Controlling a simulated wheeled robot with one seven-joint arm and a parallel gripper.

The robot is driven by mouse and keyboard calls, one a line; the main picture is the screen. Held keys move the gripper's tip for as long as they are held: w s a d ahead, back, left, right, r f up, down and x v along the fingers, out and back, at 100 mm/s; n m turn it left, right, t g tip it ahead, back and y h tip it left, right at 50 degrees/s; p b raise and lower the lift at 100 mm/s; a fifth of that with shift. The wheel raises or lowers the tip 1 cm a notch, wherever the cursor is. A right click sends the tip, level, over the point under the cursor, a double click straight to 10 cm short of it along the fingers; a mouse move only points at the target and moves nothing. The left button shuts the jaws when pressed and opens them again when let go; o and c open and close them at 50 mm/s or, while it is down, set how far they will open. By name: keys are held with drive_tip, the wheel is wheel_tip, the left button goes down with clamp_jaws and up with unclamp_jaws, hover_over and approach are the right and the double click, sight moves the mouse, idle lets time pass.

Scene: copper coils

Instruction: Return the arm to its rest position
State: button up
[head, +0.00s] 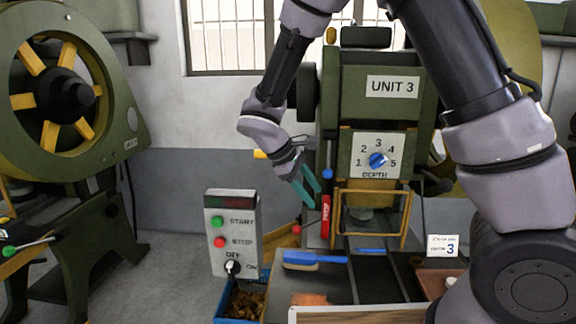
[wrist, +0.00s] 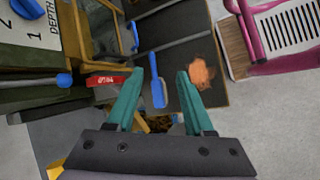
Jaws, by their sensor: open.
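My gripper (head: 307,188) hangs in front of the green UNIT 3 machine (head: 392,88), left of its yellow guard frame. Its teal fingers are apart with nothing between them; they also show in the wrist view (wrist: 168,92). My arm is raised and bent, reaching across the upper right of the head view. In the wrist view a blue-handled brush (wrist: 158,93) lies on the dark bench beyond the fingertips, apart from them.
A control box (head: 232,235) with green and red buttons stands at the front, beside a blue bin (head: 226,316) of copper-coloured pieces. Another green machine (head: 60,110) stands at left.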

drive_tip(key=s+d+r+m+t+y, duration=0.1)
drive_tip(key=s+d+r+m+y, duration=0.1)
drive_tip(key=s+d+r+m, duration=0.2)
drive_tip(key=s+d+r+m+t+y, duration=0.2)
drive_tip(key=d+r+m, duration=0.5)
drive_tip(key=r, duration=0.4)
drive_tip(key=s+d+r+m+t+y, duration=0.2)
drive_tip(key=s+d+r+m+y, duration=0.2)
drive_tip(key=d+r, duration=0.4)
drive_tip(key=s+m, duration=0.1)
drive_tip(key=s, duration=0.1)
drive_tip(key=shift+s+r+m, duration=0.2)
drive_tip(key=shift+s+m, duration=0.1)
drive_tip(key=shift+s, duration=0.1)
